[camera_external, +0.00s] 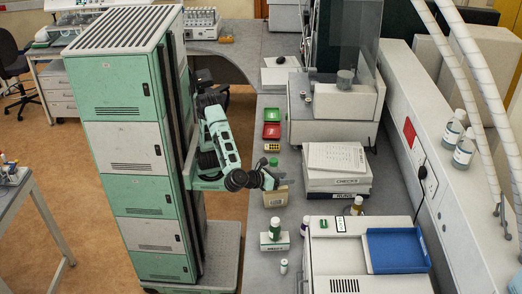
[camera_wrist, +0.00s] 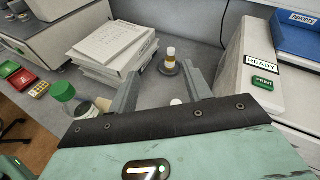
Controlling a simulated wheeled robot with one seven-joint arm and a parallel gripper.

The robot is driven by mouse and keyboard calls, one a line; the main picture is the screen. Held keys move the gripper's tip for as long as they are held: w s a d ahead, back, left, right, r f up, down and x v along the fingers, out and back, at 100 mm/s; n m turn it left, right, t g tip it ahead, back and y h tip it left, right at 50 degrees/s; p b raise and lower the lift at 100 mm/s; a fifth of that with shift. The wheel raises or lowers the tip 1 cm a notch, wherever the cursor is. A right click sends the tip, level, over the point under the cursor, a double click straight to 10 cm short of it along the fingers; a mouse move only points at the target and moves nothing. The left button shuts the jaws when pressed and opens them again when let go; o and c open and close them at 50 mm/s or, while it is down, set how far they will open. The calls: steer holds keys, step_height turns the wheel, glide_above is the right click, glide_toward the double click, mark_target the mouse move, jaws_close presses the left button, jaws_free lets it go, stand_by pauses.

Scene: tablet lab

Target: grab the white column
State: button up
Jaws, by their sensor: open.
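No thing is clearly marked as the white column. A small white cylinder (camera_external: 284,266) stands on the bench near the front in the external view and may be it. In the wrist view a small white round top (camera_wrist: 176,102) shows just above the edge of my gripper body, mostly hidden; I cannot tell if it is the same thing. My gripper (camera_external: 268,180) is above the bench, beyond the small white cylinder. In the wrist view its two fingers (camera_wrist: 164,85) are apart, with nothing held between them.
Green and red trays (camera_external: 271,131) lie farther back.

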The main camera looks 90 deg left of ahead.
steer(key=s+d+f+m+t+h+b, duration=0.2)
steer(key=s+d+m+t+h, duration=0.5)
steer(key=s+d, duration=1.15)
steer(key=m+g+h+p, duration=0.1)
steer(key=m+g+p, duration=0.1)
steer(key=p, duration=0.1)
glide_above(280, 268)
steer(key=s+a, duration=0.1)
steer(key=s, duration=0.4)
step_height(280, 268, down, 26)
steer(key=shift+w+a+f, duration=0.1)
steer(key=shift+f, duration=0.1)
steer(key=w, duration=0.3)
steer(key=w+p, duration=0.1)
steer(key=shift+w+d, duration=0.35)
steer(key=shift+w, duration=0.05)
steer(key=c, duration=1)
